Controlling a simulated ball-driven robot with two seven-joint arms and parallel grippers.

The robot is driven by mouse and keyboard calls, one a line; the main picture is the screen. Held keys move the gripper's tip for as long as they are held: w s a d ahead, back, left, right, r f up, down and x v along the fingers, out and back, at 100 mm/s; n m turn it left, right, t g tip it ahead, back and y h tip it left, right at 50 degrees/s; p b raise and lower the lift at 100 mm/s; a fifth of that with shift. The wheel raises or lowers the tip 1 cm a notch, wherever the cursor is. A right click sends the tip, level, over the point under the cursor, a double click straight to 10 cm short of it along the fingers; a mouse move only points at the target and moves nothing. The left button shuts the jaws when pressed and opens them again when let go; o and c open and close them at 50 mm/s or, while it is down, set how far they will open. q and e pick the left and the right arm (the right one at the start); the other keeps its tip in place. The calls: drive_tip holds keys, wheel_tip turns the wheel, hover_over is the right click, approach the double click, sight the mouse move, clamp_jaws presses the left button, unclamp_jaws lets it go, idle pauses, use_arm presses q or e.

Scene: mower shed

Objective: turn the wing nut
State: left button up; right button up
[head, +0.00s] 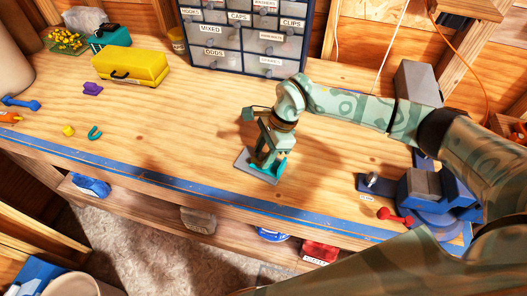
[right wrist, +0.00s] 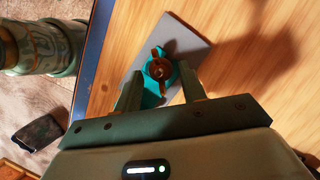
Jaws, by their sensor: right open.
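The wing nut (right wrist: 160,68) is brown, with two wings, seen from above in the right wrist view. It sits on a teal bracket (right wrist: 174,91) fixed on a grey plate (right wrist: 192,42). In the head view the teal bracket (head: 278,170) and the grey plate (head: 243,163) lie on the bench near its front edge, and the gripper hides the nut. My right gripper (head: 265,155) points down over them. In the wrist view its open fingers (right wrist: 159,82) stand on either side of the bracket, just short of the nut; I cannot tell the height gap. My left gripper is not in view.
A drawer cabinet (head: 245,40) stands behind. A blue vise (head: 425,190) and a red-handled item (head: 393,215) are to the right. A yellow toolbox (head: 130,65) and small parts lie to the left. The bench between is clear.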

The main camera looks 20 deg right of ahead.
drive_tip(key=v, duration=1.6)
drive_tip(key=shift+s+f, duration=0.1)
drive_tip(key=shift+s, duration=0.05)
idle(1.9)
